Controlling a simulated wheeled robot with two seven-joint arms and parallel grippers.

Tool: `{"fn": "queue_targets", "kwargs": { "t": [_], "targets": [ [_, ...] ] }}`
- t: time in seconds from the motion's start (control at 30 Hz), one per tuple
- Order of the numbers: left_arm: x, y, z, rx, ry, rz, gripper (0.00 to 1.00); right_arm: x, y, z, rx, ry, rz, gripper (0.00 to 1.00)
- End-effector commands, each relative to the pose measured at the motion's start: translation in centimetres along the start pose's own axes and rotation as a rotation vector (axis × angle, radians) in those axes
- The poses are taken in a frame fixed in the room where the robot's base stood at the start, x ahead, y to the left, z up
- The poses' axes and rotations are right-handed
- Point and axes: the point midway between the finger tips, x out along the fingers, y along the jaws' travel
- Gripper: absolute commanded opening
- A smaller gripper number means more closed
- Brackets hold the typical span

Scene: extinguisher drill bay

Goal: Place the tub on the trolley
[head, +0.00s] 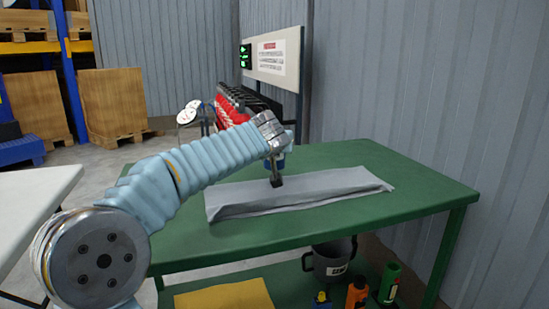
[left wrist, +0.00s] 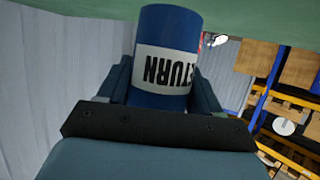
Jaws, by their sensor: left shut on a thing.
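A blue tub (left wrist: 166,100) with a white band, lettering ending in "TURN", sits between the fingers of my left gripper (left wrist: 165,85) in the left wrist view. My left gripper (head: 277,172) is shut on it. In the head view only a small blue part of the tub (head: 281,162) shows behind the fingers, above the grey cloth on the green table (head: 410,196). I cannot tell whether the tub touches the cloth. The green table has a lower shelf; no wheels show, so I cannot tell if it is the trolley. My right gripper is out of view.
A folded grey cloth (head: 320,190) lies across the tabletop. A white table (head: 30,205) is at left.

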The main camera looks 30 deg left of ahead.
Motion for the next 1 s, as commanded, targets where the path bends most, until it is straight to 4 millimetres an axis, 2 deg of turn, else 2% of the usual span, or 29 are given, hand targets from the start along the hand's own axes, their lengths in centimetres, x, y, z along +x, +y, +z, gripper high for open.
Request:
{"fn": "queue_targets", "kwargs": {
  "t": [0.1, 0.2, 0.47, 0.87, 0.9, 0.93, 1.0],
  "targets": [
    [1.0, 0.0, 2.0, 0.004, -0.002, -0.001, 0.29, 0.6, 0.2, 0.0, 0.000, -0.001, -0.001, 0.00],
    [1.4, 0.0, 2.9, 0.002, 0.000, -0.001, 0.29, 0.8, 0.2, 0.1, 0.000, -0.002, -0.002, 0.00],
    [1.4, 0.0, 2.9, 0.001, 0.000, 0.000, 0.29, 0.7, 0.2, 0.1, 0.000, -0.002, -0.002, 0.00],
    [1.8, 0.1, 4.0, 0.002, -0.004, 0.000, 0.29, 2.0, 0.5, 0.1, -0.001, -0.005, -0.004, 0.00],
    [1.9, 0.1, 4.1, 0.002, -0.005, 0.000, 0.24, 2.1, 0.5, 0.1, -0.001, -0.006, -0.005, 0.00],
    [1.9, 0.1, 4.1, 0.002, -0.006, -0.001, 0.65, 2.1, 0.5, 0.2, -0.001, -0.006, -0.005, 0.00],
    [1.8, 0.1, 4.0, 0.002, -0.006, -0.001, 0.76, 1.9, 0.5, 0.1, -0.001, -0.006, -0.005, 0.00]
  ]
}}
